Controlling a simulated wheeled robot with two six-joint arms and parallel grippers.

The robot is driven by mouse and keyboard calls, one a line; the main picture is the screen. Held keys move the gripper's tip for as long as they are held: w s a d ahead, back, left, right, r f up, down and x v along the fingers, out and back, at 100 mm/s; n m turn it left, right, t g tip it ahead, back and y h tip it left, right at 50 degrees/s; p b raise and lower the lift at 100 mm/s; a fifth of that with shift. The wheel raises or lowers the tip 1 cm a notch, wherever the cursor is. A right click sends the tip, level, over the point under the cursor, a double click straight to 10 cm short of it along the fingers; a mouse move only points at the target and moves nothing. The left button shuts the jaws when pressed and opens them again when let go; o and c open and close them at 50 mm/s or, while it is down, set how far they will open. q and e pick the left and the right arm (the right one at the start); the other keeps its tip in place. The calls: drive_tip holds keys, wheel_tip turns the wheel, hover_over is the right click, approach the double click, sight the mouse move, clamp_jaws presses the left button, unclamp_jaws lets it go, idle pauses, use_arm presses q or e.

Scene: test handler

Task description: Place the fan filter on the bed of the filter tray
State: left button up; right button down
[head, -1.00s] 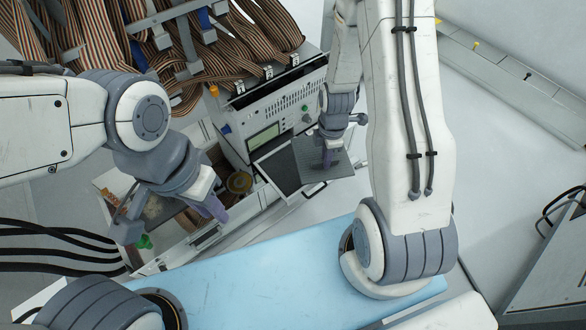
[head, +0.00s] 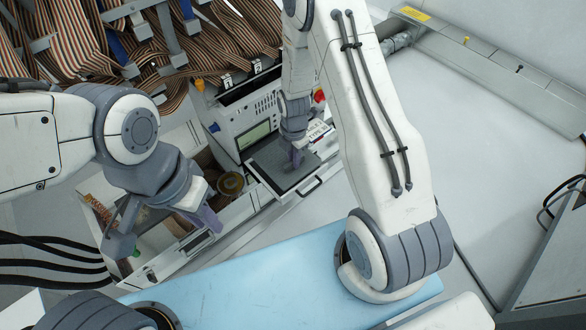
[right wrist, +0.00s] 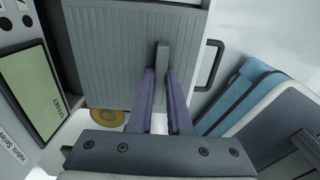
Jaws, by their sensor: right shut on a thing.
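The fan filter is a flat, dark grey ribbed panel (right wrist: 112,50) with a raised grip tab (right wrist: 162,65) near one edge. In the head view the filter (head: 272,158) lies level over the pulled-out filter tray, inside its pale rim (head: 283,198). My right gripper (head: 296,158) is above it. In the right wrist view its purple fingers (right wrist: 161,90) are shut on the tab. The panel hides the tray bed, so I cannot tell whether they touch. The tray handle (right wrist: 210,66) stands out at the front. My left gripper (head: 205,217) hangs off to the left; its jaw opening is unclear.
The tester (head: 245,125) with a green screen stands behind the tray, with striped ribbon cables (head: 215,40) above it. A bin with a round yellow-brown item (head: 230,184) is left of the tray. A blue surface (head: 240,265) lies in front. White surface on the right is clear.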

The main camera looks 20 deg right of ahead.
drive_tip(key=shift+w+a+f, duration=0.15)
drive_tip(key=shift+w+f, duration=0.05)
wheel_tip(320, 180, down, 4)
drive_tip(key=b, duration=0.2)
drive_tip(key=shift+b, duration=0.35)
drive_tip(key=shift+r, duration=0.1)
drive_tip(key=c, duration=0.8)
unclamp_jaws()
drive_tip(key=shift+c, duration=0.2)
